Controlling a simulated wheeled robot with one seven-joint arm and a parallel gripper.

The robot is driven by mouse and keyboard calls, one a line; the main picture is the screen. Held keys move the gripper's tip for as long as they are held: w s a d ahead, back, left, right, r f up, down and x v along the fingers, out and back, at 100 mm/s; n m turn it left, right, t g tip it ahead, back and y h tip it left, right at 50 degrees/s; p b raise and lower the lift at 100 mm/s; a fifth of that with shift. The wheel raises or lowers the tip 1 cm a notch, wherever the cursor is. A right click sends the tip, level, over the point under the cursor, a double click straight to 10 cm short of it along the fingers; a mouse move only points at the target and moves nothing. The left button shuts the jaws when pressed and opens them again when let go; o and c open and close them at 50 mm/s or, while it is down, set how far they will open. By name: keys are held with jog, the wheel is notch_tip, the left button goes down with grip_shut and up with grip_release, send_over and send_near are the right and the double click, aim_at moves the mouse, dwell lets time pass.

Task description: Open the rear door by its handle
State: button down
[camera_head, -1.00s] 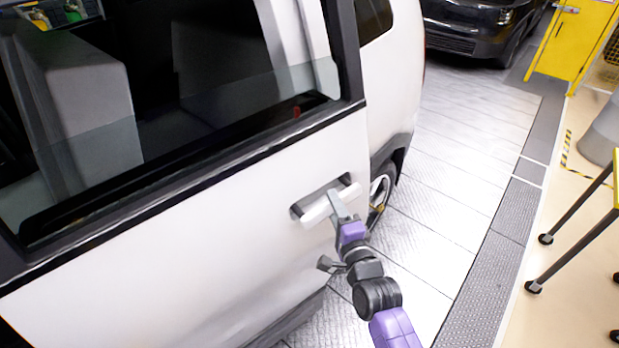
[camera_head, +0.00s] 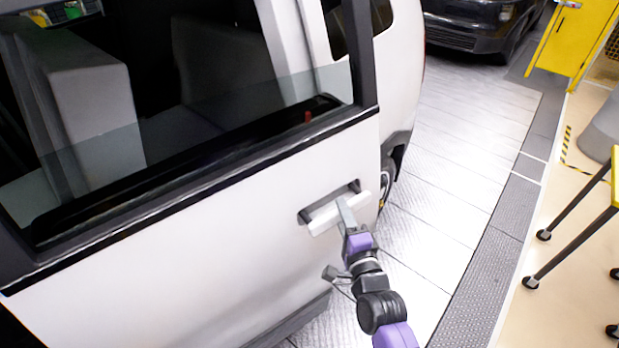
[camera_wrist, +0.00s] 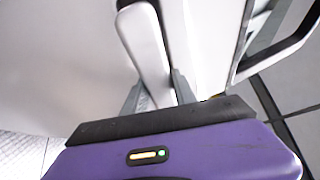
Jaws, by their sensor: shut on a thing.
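The white rear door (camera_head: 230,235) of the vehicle fills the left of the head view, and it stands partly swung out from the body. Its white handle (camera_head: 335,211) sits in a dark recess near the door's rear edge. My gripper (camera_head: 346,208) is shut on the handle. In the wrist view the handle (camera_wrist: 147,50) runs down between my two fingers (camera_wrist: 158,97). The door edge shows to the right of the handle there, with a gap beyond it. The fingertips are partly hidden behind the handle in the head view.
The vehicle's white rear body (camera_head: 398,70) is behind the door. Grey plate floor (camera_head: 455,190) is clear to the right. A dark vehicle (camera_head: 475,25) and a yellow cabinet (camera_head: 567,40) stand at the back. A yellow-topped table (camera_head: 615,180) with black legs is at the right edge.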

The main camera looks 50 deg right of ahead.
jog(key=shift+s+a+f+m+g+h, duration=0.15)
jog(key=shift+s+a+h, duration=0.1)
jog(key=shift+s, duration=0.7)
jog(key=shift+s+a+m+g+h, duration=0.15)
jog(key=shift+s+a, duration=0.05)
jog(key=shift+s, duration=0.7)
jog(key=shift+s, duration=0.1)
jog(key=shift+m+g+h, duration=0.4)
jog(key=shift+h, duration=0.1)
jog(key=shift+s+a, duration=0.25)
jog(key=shift+s, duration=0.4)
jog(key=shift+s+a, duration=0.3)
jog(key=shift+s, duration=0.35)
jog(key=shift+s+a, duration=0.25)
jog(key=shift+s, duration=0.4)
jog(key=c, duration=1)
grip_release()
jog(key=shift+w, duration=0.1)
jog(key=shift+a, duration=0.1)
